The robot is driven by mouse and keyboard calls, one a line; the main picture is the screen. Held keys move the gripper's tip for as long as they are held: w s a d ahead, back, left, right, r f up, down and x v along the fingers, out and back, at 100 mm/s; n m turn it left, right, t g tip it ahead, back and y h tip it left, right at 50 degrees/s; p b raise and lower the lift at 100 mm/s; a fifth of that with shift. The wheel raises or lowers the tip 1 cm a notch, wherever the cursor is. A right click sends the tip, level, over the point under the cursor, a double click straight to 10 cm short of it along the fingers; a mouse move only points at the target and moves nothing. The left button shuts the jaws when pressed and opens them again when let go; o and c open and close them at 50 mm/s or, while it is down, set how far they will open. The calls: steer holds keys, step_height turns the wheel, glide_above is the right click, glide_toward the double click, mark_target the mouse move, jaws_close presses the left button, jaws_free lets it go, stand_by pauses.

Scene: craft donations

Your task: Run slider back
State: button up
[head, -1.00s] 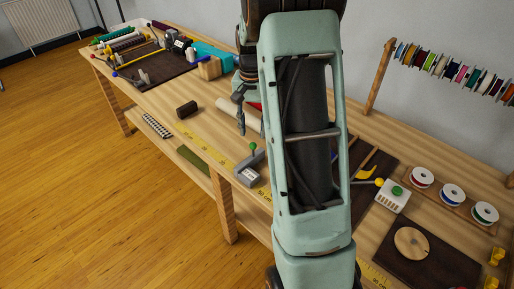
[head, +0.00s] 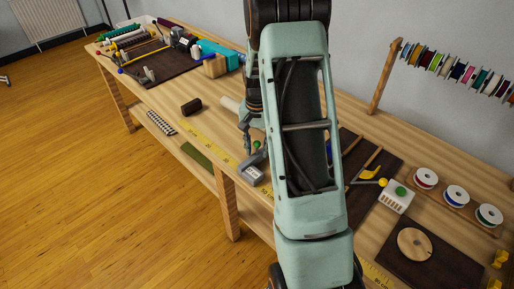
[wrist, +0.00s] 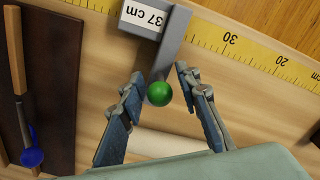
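The slider (head: 252,174) is a grey block with a white label, on the yellow measuring tape (head: 206,143) along the bench's front edge. Its label reads 37 cm, upside down, in the wrist view (wrist: 147,15). A grey arm runs from it to a green ball knob (wrist: 159,94). My gripper (wrist: 160,75) is open, with one finger on each side of the knob and a visible gap on both sides. In the head view my gripper (head: 246,146) is beside the knob, which is partly hidden.
A dark cylinder (head: 191,106) lies farther left on the bench. A dark board with a wooden-handled tool (wrist: 15,50) is left in the wrist view. Red, blue and green spools stand at right, with a thread rack (head: 455,75) behind. The tape beside the slider is clear.

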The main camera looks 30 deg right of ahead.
jaws_close()
steer(key=s, duration=0.2)
steer(key=s+d, duration=0.1)
steer(key=s, duration=0.1)
steer(key=s+d+b, duration=0.1)
steer(key=s, duration=0.1)
steer(key=shift+s+d, duration=0.2)
steer(key=shift+s, duration=0.1)
steer(key=shift+o, duration=1.2)
jaws_free()
steer(key=shift+w+r, duration=0.1)
